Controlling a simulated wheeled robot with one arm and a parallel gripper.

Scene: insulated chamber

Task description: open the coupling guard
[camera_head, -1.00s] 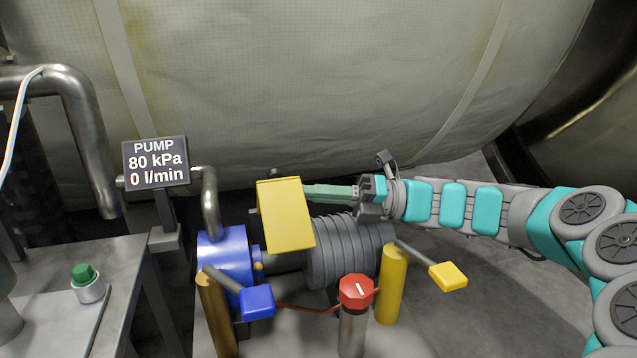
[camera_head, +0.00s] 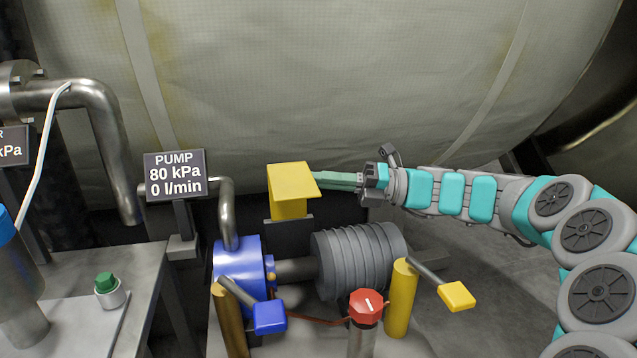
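The coupling guard (camera_head: 290,180) is a yellow cover standing raised behind the pump line, its top panel nearly level and its other panel hanging below. Under and in front of it, the grey shaft (camera_head: 295,269) between the blue pump (camera_head: 238,267) and the ribbed grey motor (camera_head: 357,258) is uncovered. My gripper (camera_head: 318,178) reaches in from the right, its green fingertips at the guard's right edge. The fingertips partly merge with that edge, so I cannot tell whether they grip it or only touch it.
A blue-handled lever (camera_head: 268,317), a red knob (camera_head: 366,305) and a yellow-handled lever (camera_head: 456,296) stand in front. A PUMP sign (camera_head: 175,175) reads 80 kPa, 0 l/min. A bench with a green button (camera_head: 105,282) is at left.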

